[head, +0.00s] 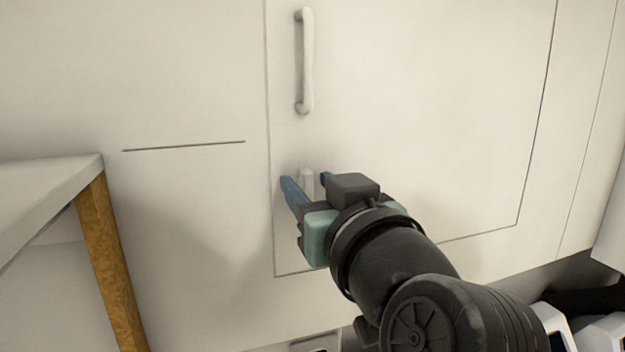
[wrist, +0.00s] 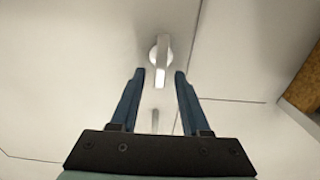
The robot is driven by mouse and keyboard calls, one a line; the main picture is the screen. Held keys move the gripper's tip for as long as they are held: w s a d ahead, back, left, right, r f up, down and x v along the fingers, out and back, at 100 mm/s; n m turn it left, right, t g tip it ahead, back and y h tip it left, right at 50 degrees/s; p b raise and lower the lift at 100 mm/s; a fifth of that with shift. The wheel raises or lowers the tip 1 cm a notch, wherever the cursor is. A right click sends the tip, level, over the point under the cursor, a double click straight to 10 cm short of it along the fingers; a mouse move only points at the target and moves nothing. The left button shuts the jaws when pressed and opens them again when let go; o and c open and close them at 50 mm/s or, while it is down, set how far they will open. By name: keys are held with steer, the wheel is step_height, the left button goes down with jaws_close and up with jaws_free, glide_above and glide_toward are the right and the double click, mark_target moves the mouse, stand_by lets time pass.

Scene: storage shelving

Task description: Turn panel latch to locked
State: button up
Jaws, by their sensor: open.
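The panel (head: 430,120) is a flat off-white door with a thin dark seam around it. The latch is a small pale knob (head: 306,181) low on the panel near its left seam, below the handle. In the wrist view the latch (wrist: 161,58) has a round base and a flat lever. My gripper (head: 307,178) is open, with its blue fingers on either side of the latch in the head view. In the wrist view the fingertips (wrist: 159,73) flank the lever's end with gaps on both sides. No contact shows.
A vertical bar handle (head: 306,62) is fixed to the panel above the latch. A white-topped table (head: 45,190) with a wooden leg (head: 112,262) stands at the left. A narrow slot (head: 184,146) marks the wall left of the panel. White objects (head: 556,328) sit at the lower right.

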jaws_close()
stand_by(0.5)
steer(key=m, duration=0.4)
steer(key=shift+w+d+f+m, duration=0.1)
steer(key=shift+d+m, duration=0.3)
steer(key=shift+w+d+f+m+p, duration=0.1)
steer(key=shift+d+f+m, duration=0.15)
steer(key=shift+m, duration=1.95)
steer(key=shift+d+f+m+p, duration=0.15)
steer(key=shift+f+m, duration=0.15)
steer(key=shift+m, duration=1.9)
steer(key=shift+w+d+f+m+p, duration=0.15)
steer(key=shift+f+m, duration=0.1)
steer(key=shift+m, duration=1.95)
steer(key=shift+s, duration=0.1)
